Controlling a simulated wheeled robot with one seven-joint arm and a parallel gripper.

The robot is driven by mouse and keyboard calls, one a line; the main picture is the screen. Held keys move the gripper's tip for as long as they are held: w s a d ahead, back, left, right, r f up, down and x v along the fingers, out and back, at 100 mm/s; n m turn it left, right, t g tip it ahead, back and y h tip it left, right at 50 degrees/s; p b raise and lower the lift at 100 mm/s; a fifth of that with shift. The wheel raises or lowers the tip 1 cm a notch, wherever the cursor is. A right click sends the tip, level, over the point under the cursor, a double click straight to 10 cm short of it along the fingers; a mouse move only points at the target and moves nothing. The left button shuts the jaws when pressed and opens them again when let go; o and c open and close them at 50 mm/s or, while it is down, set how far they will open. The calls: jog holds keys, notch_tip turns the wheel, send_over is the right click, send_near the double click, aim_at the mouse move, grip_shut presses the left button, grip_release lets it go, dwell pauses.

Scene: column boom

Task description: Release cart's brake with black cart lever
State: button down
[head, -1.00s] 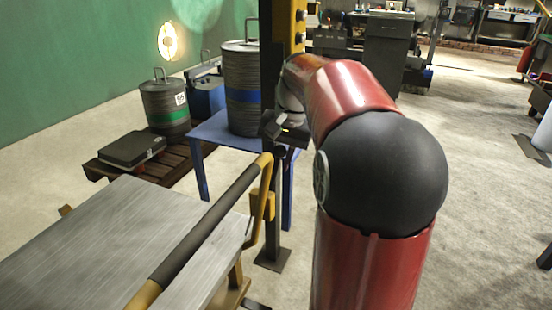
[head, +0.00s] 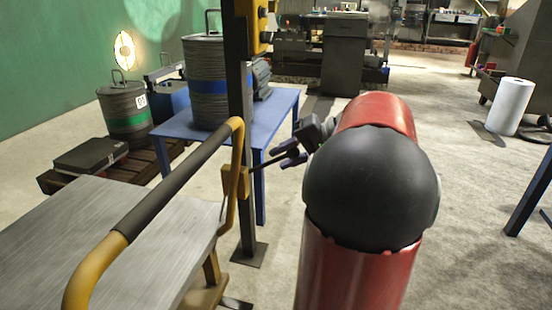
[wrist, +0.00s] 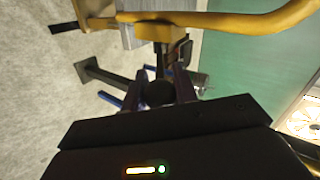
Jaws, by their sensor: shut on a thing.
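The cart (head: 120,225) is at the lower left, with a grey metal top and a yellow push handle (head: 165,190) with a dark grip sleeve. A small yellow box (head: 235,182) sits near the handle's right upright. The thin black cart lever (head: 268,162) runs from this box up and right to my gripper (head: 293,155). In the wrist view my gripper (wrist: 163,92) is shut on the lever's round black knob (wrist: 159,94), which shows between the two fingers. The yellow box (wrist: 163,32) and handle (wrist: 235,22) lie beyond it. My fingers partly hide the lever.
A dark upright column (head: 240,110) with a yellow control box stands just behind the handle. A blue table (head: 275,118) with a wire drum (head: 206,85) is behind it. Open concrete floor (head: 470,200) lies to the right, with a white roll (head: 511,107) farther off.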

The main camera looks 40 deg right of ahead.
jog(key=shift+s+d+f+b, duration=0.15)
jog(key=shift+f+b, duration=0.1)
jog(key=shift+f, duration=0.25)
jog(key=shift+s+d+f+b, duration=0.1)
jog(key=shift+s+f+b, duration=0.15)
jog(key=shift+f, duration=0.2)
jog(key=shift+s+d+f+b, duration=0.15)
jog(key=shift+f+b, duration=0.15)
jog(key=shift+f, duration=0.2)
jog(key=c, duration=1.1)
grip_release()
jog(key=p+v, duration=0.1)
jog(key=v, duration=0.6)
jog(key=shift+s+d+r+p, duration=0.2)
jog(key=shift+r+p, duration=0.05)
jog(key=shift+p, duration=0.05)
